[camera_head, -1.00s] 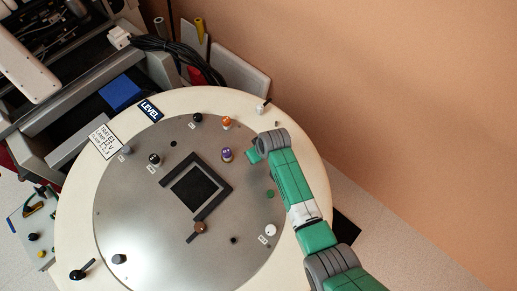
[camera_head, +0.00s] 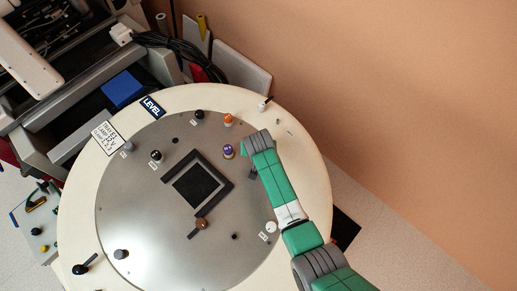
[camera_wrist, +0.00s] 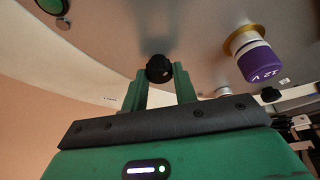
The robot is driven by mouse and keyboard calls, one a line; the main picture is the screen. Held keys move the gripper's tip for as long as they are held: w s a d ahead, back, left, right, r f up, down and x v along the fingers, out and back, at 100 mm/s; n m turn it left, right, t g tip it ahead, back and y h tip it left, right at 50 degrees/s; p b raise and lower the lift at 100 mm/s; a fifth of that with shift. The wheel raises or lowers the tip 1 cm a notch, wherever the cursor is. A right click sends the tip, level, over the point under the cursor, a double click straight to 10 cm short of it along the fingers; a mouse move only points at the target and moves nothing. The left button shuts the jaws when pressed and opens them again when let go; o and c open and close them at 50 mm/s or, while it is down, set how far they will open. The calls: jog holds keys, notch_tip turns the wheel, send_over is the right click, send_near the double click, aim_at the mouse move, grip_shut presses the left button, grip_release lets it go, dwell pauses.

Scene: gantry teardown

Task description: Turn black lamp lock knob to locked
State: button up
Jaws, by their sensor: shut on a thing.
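A small black knob (camera_wrist: 158,68) stands out from the metal plate (camera_wrist: 200,30) in the wrist view. My gripper (camera_wrist: 165,76) is shut on it, one green finger on each side. In the head view my gripper (camera_head: 251,174) is at the right part of the round metal plate (camera_head: 150,215); my wrist hides the knob and most of the fingers there. Whether the knob stands at locked cannot be read.
A purple-capped part marked 12 V (camera_wrist: 257,62) stands close to the right of my fingers; it also shows in the head view (camera_head: 228,151). A green round part (camera_wrist: 52,6) is at the upper left. An orange knob (camera_head: 229,120) and black knob (camera_head: 199,114) stand farther back.

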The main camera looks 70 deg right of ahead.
jog(key=shift+r, duration=0.1)
dwell(0.3)
jog(key=o, duration=1)
jog(key=v, duration=0.7)
jog(key=shift+a+r, duration=0.15)
jog(key=shift+r, duration=0.15)
